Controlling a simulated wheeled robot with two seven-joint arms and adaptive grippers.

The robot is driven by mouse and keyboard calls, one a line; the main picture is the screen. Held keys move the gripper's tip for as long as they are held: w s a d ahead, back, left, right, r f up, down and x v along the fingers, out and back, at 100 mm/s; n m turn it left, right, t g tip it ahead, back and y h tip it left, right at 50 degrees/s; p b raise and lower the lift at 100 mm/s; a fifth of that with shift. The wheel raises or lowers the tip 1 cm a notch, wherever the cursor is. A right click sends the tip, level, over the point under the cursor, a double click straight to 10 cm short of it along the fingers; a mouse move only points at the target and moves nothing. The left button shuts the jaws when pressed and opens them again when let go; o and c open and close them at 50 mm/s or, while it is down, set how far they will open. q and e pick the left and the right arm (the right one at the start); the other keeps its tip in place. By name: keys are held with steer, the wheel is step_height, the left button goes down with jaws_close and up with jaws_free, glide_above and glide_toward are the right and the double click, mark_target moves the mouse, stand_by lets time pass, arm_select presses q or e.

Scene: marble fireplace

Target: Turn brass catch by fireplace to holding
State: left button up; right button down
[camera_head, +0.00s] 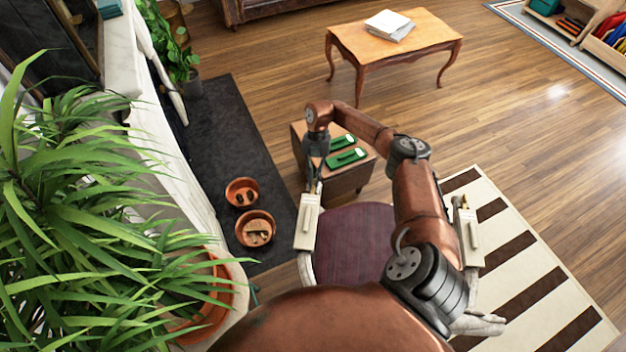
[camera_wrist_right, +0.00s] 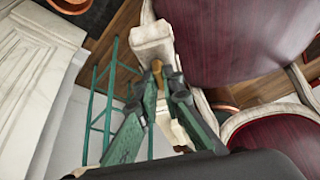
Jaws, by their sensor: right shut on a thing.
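A brass catch sits on a cream block (camera_head: 307,217) on the left arm of a chair with a dark red seat (camera_head: 358,245). In the wrist view the brass catch (camera_wrist_right: 157,66) shows between my green fingertips, against the cream block. My right gripper (camera_head: 316,181) reaches down onto it and is shut on it; the fingers hide part of the catch. A second brass catch (camera_head: 463,202) stands on a like block on the chair's right arm, clear of my gripper. My left gripper is not in view.
A small wooden stand (camera_head: 352,178) with green items is just behind the chair. Two terracotta bowls (camera_head: 257,229) are on the dark hearth mat (camera_head: 222,130) at left. A large leafy plant (camera_head: 70,200) fills the left side. A wooden table (camera_head: 430,38) stands farther back, with open floor around it.

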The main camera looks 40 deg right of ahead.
stand_by(0.4)
steer(key=c, duration=2.1)
jaws_free()
steer(key=v, duration=1.2)
steer(key=shift+f, duration=0.1)
